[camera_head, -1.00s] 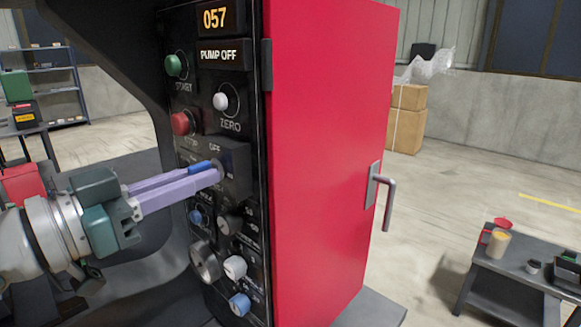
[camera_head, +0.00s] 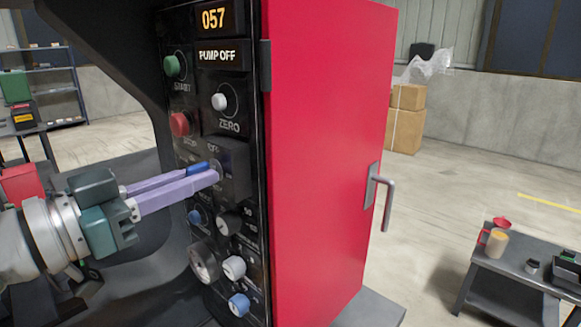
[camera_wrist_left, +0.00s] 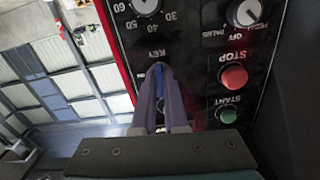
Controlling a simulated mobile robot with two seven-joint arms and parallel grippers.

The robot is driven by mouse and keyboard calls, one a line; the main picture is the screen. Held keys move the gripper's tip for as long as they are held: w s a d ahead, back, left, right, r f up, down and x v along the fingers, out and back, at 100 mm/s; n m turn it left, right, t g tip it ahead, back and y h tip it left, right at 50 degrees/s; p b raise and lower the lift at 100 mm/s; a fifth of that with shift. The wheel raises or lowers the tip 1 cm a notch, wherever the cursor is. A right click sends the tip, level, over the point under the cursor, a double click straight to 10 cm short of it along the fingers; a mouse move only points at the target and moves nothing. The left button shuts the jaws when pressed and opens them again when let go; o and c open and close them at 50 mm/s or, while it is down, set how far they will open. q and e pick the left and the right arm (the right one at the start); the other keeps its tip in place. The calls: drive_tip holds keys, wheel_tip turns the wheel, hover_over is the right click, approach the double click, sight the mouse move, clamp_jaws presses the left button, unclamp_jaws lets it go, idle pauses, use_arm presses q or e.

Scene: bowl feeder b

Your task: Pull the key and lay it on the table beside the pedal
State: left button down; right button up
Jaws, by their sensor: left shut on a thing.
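The key has a blue head (camera_head: 197,167) and sits at the key switch (camera_head: 234,165) on the black control panel (camera_head: 217,135). My left gripper (camera_head: 213,172) is shut on the key, its two lilac fingers reaching in from the left to the switch. In the left wrist view the fingers (camera_wrist_left: 161,75) close around the blue key (camera_wrist_left: 158,82) just below the KEY label. The fingers hide most of the key and its slot. I see neither the pedal nor my right gripper.
The panel carries a green START button (camera_head: 172,66), a red STOP button (camera_head: 180,123) and several knobs close to the fingers. A red cabinet door (camera_head: 325,150) with a handle (camera_head: 382,195) stands to the right.

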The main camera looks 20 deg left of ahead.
use_arm(q)
drive_tip(key=p+v, duration=0.3)
drive_tip(key=v, duration=0.3)
idle(1.0)
drive_tip(key=shift+f, duration=0.1)
